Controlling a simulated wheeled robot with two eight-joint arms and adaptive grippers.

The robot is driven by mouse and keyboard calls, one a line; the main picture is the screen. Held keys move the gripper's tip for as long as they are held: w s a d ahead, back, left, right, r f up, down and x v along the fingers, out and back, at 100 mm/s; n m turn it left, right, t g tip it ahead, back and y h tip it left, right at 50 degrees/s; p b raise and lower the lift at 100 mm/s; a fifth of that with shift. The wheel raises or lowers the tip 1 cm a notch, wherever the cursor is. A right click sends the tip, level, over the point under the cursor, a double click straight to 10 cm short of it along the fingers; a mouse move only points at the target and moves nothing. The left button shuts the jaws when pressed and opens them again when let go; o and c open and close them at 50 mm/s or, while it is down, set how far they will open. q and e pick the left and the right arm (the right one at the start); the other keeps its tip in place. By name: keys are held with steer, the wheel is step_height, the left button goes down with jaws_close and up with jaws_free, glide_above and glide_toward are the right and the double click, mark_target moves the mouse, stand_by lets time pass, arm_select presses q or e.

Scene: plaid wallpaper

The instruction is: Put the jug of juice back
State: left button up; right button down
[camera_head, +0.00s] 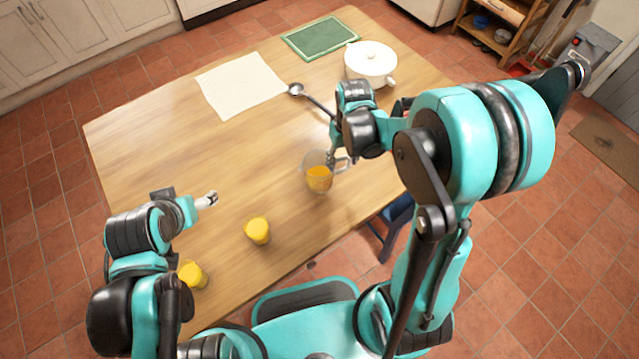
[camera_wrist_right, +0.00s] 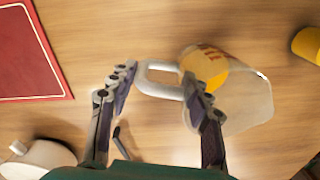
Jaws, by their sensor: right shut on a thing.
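The jug of juice (camera_head: 318,181) is clear, with orange juice inside, above or on the right-hand part of the wooden table. Whether its base touches the table is unclear. Its pale handle (camera_wrist_right: 158,79) shows in the right wrist view, beside the juice (camera_wrist_right: 207,66). My right gripper (camera_head: 336,158) is shut on the handle, and its fingers (camera_wrist_right: 160,88) show on either side of it. My left gripper (camera_head: 211,199) is over the table's left side, apart from the jug, with nothing visible in it; its finger gap is too small to judge.
Yellow cups (camera_head: 257,231) (camera_head: 193,275) stand near the table's front edge. A ladle (camera_head: 315,98), white pot (camera_head: 371,63), green board (camera_head: 320,38) and pale cloth (camera_head: 241,84) lie farther back. A red mat (camera_wrist_right: 30,55) shows in the wrist view. The table's middle is clear.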

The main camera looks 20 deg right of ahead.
steer(key=s+d+r+n+p, duration=0.3)
steer(key=s+d+r+p, duration=0.1)
steer(key=s+d+r, duration=0.25)
steer(key=b, duration=0.4)
glide_toward(326, 171)
steer(key=d+f, duration=0.3)
steer(key=d, duration=0.1)
steer(key=shift+w+a+f+b, duration=0.15)
steer(key=shift+f+b, duration=0.3)
steer(key=shift+f, duration=0.45)
steer(key=shift+w+a+f+b, duration=0.1)
steer(key=shift+w+f+b, duration=0.25)
steer(key=shift+f, duration=0.55)
steer(key=shift+s, duration=0.15)
steer(key=shift+r, duration=0.1)
steer(key=c, duration=0.7)
jaws_free()
